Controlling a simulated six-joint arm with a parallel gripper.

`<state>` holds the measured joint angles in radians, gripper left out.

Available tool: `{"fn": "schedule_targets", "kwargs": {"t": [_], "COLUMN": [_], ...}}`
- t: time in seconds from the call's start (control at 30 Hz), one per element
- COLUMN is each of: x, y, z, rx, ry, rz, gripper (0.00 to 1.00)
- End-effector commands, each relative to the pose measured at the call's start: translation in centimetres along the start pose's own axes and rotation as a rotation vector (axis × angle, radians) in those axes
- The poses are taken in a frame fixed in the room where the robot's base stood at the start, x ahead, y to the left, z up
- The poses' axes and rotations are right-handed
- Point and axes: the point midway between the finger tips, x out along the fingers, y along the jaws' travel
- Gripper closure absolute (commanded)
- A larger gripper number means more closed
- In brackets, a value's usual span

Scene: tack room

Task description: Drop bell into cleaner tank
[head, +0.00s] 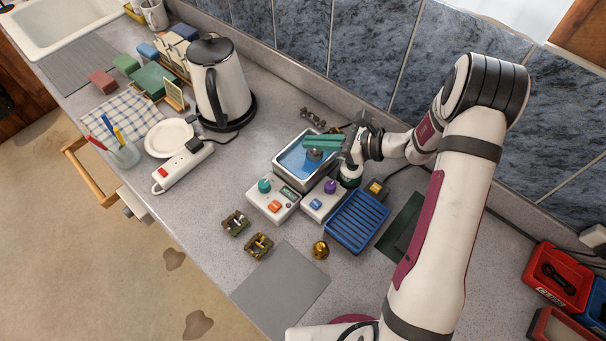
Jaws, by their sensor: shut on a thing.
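The cleaner tank (279,163) is an open metal basin with blue liquid, behind two white control boxes. My gripper (316,147), with teal fingers, reaches over the tank from the right. It is shut on a small grey rounded piece (314,156), which shows just below the fingers, over the blue liquid. The fingers hide part of it, and I cannot tell if it is the bell or if it touches the liquid. A small brass, bell-like piece (320,250) stands on the counter in front of the blue rack.
The control boxes (272,199) (323,200) and blue ribbed rack (357,222) stand close to the tank. Two small brass-and-dark parts (236,223) (259,246) lie in front. A kettle (220,85) and power strip (183,167) stand left. A grey mat (281,290) is bare.

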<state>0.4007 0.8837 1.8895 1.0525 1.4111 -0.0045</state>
Motion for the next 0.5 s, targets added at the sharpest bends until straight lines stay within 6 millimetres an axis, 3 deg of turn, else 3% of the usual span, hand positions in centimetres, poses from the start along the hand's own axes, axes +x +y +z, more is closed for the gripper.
{"fn": "schedule_targets", "kwargs": {"t": [0.13,0.33,0.5], "x": [-0.02,-0.03,-0.03], "y": [0.0,0.01,0.01], "z": [0.01,0.02,0.02], "rx": [0.0,0.0,0.0], "ry": [0.0,0.0,0.0], "rz": [0.0,0.0,0.0], "gripper": [1.0,0.61,0.58]}}
